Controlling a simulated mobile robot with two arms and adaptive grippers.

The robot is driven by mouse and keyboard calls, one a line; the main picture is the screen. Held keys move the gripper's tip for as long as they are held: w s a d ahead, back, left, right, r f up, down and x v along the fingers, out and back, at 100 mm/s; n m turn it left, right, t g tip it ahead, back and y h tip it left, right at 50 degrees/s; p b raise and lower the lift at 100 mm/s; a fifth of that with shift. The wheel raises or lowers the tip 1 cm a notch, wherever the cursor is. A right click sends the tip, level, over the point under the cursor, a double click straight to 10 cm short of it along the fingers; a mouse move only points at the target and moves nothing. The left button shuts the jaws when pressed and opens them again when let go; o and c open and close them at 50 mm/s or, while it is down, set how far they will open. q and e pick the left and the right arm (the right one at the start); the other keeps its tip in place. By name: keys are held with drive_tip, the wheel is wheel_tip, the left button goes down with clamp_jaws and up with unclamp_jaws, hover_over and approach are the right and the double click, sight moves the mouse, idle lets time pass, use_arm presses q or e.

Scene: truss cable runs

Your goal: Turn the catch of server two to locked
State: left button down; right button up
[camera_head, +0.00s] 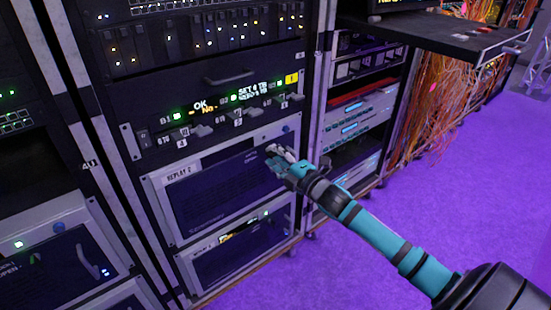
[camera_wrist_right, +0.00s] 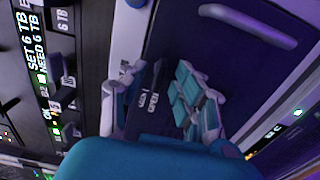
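The server labelled REPLAY 2 (camera_head: 178,189) is a dark front panel in a light frame, low in the rack. A round blue knob (camera_head: 285,129), seemingly its catch, is at its upper right corner; it also shows at the top edge of the right wrist view (camera_wrist_right: 137,3). I cannot read the knob's turn position. My right gripper (camera_head: 281,154) is in front of the panel's right part, below the knob and apart from it. In the wrist view its fingers (camera_wrist_right: 158,102) are spread, with a dark lettered surface between them. My left gripper is out of view.
Above is a switch row with lit text (camera_head: 205,108). Another server (camera_head: 238,246) is below. A grey bar handle (camera_wrist_right: 250,24) is on the panel beyond the fingers. A shelf (camera_head: 440,32) juts out at right, near orange cables (camera_head: 435,105). The purple floor (camera_head: 450,200) is clear.

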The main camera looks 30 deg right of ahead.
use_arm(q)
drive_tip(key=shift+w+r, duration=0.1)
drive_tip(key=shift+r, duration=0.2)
use_arm(e)
drive_tip(key=shift+w, duration=0.35)
clamp_jaws()
